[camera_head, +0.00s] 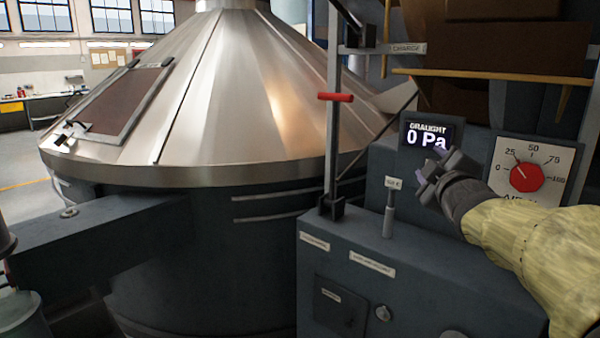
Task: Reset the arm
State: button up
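My arm, in a pale yellow sleeve, reaches in from the lower right. My gripper (436,172) is dark and sits in front of the control cabinet, just below and partly over the right edge of the draught display (418,133). The display reads "DRAUGHT 0 Pa". I see no object held in the gripper. The fingers are small and dark, and I cannot tell whether they are apart or together.
A red dial (526,177) on a white scale stands right of the gripper. A small lever (389,212) rises from the cabinet (440,290). A red handle (336,97) is on an upright rod. A large metal cone (225,90) fills the left.

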jog(key=s+a+f+m+g, duration=0.2)
jog(key=f+g, duration=0.1)
jog(key=f, duration=0.5)
jog(key=s+a+f+m+g, duration=0.2)
jog(key=s+f+m+g, duration=0.1)
jog(key=f, duration=0.5)
jog(key=s+a+f+m+g, duration=0.1)
jog(key=s+f+m+g, duration=0.1)
jog(key=f, duration=0.7)
jog(key=s+a+f+m+g+y, duration=0.1)
jog(key=s+a+f+m+g, duration=0.2)
jog(key=s+f, duration=0.4)
jog(key=s+a+f+m+g, duration=0.1)
jog(key=s+a+f+g, duration=0.2)
jog(key=s+f+g, duration=0.4)
notch_tip(320, 180, up, 23)
jog(key=s+t+p, duration=0.2)
jog(key=p, duration=2)
